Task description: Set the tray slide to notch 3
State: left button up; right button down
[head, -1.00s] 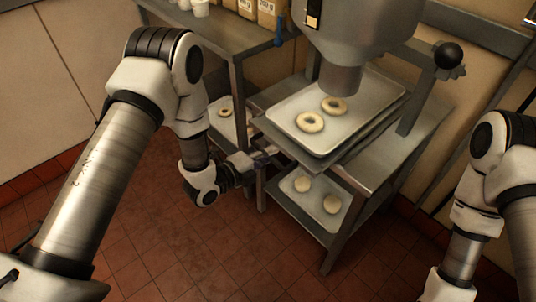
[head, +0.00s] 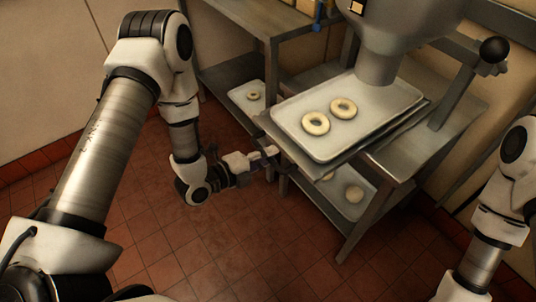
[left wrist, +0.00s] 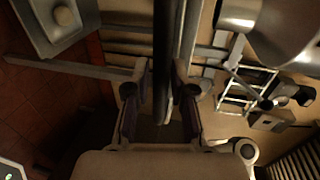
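The tray slide (head: 355,150) is a flat metal plate under a light tray (head: 385,122) that carries two raw dough rings (head: 329,115). It juts out toward the front left of the stand. My left gripper (head: 270,152) is at the slide's front left edge. In the left wrist view its two fingers (left wrist: 160,85) stand on either side of a dark bar and appear closed on it; finger contact is hard to see. Notch marks are not readable. My right arm (head: 500,215) shows at the right, but its gripper is out of view.
A grey nozzle (head: 378,68) hangs above the tray's far side, and a lever with a black ball knob (head: 494,50) stands at the right. A lower tray (head: 350,211) holds dough pieces. A side table (head: 235,45) stands behind. The tiled floor in front is clear.

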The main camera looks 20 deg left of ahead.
dwell(0.3)
pick_arm(q)
jog(key=v, duration=1.2)
